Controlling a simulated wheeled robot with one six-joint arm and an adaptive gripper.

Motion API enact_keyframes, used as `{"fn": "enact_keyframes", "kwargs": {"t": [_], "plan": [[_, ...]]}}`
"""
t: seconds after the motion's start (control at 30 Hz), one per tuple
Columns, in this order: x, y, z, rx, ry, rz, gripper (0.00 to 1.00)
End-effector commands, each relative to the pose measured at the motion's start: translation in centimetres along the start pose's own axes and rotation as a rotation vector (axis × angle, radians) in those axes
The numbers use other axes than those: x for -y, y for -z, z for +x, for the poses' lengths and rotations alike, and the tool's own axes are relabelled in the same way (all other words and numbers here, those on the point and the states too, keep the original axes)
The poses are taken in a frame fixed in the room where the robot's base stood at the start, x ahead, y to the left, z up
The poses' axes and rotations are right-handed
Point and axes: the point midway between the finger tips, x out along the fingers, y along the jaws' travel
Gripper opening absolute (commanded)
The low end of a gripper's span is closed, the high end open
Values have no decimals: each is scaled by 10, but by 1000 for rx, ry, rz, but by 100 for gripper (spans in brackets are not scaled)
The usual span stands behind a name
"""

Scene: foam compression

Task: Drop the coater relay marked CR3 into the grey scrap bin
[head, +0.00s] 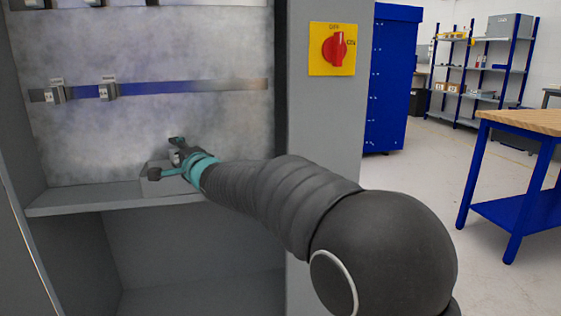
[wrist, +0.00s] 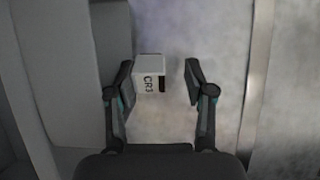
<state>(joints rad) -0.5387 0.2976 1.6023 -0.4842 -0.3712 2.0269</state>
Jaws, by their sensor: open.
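A pale relay marked CR3 (wrist: 150,68) shows in the wrist view between my gripper's fingers, close to the left finger and apart from the right one. My gripper (wrist: 160,82) is open. In the head view my gripper (head: 175,157) is at the cabinet's back panel, just above the ledge, with a small pale part of the relay between its fingers.
Two relays (head: 108,90) sit at the left of a scorched rail (head: 150,89) above; more devices show at the top edge. The cabinet's right post carries a red and yellow switch (head: 333,48). A workbench (head: 520,122) stands at right, with clear floor before it.

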Motion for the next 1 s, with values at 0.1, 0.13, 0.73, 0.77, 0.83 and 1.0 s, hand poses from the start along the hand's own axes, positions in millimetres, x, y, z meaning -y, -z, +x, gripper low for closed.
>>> {"fn": "enact_keyframes", "kwargs": {"t": [0.1, 0.13, 0.73, 0.77, 0.83, 1.0], "plan": [[-4, 1, -3, -2, -8, 0, 60], [-5, 1, -5, -2, -8, 1, 60], [0, 0, -103, -1, 0, 0, 60], [0, 0, -106, -1, -1, -1, 60], [0, 0, -112, -1, 0, -1, 60], [0, 0, -120, 0, 0, -1, 60]]}}
